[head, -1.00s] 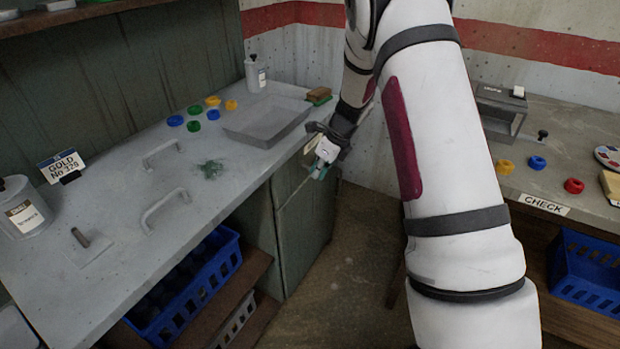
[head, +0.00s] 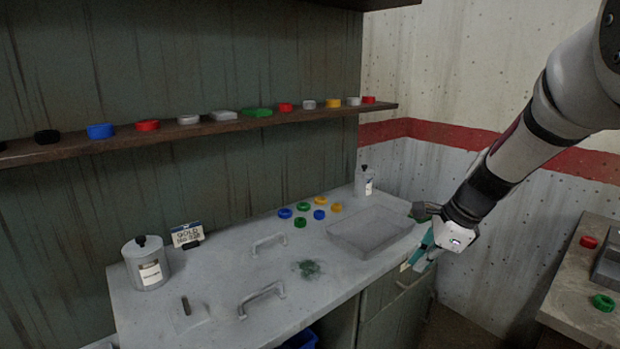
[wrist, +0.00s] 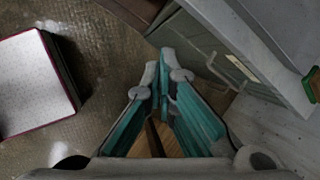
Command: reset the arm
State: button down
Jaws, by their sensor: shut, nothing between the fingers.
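My gripper (head: 424,252) is at the right end of the grey workbench, just off its front edge beside the grey tray. Its teal-lined fingers show in the wrist view (wrist: 163,75), pointing down past the bench front toward the floor. The fingers are shut with nothing between them. My arm comes in from the upper right in the head view.
The workbench (head: 225,285) bears a grey tray (head: 345,238), two handles, a lidded canister (head: 148,270) and several coloured rings. A shelf (head: 225,128) with rings runs above it. A second bench (head: 570,310) stands at the right. Floor shows between the benches.

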jog(key=s+a+r+n+p, duration=0.2)
jog(key=s+a+r+n, duration=0.1)
jog(key=s+r+n, duration=0.4)
jog(key=s+a+r+n+p, duration=0.1)
jog(key=s+a+r+n, duration=0.15)
jog(key=s+r, duration=0.55)
jog(key=s+n+h+p, duration=0.3)
jog(key=s+n, duration=0.8)
jog(key=s, duration=0.7)
jog(key=shift+s+d+r+t, duration=0.35)
jog(key=shift+s+t, duration=0.05)
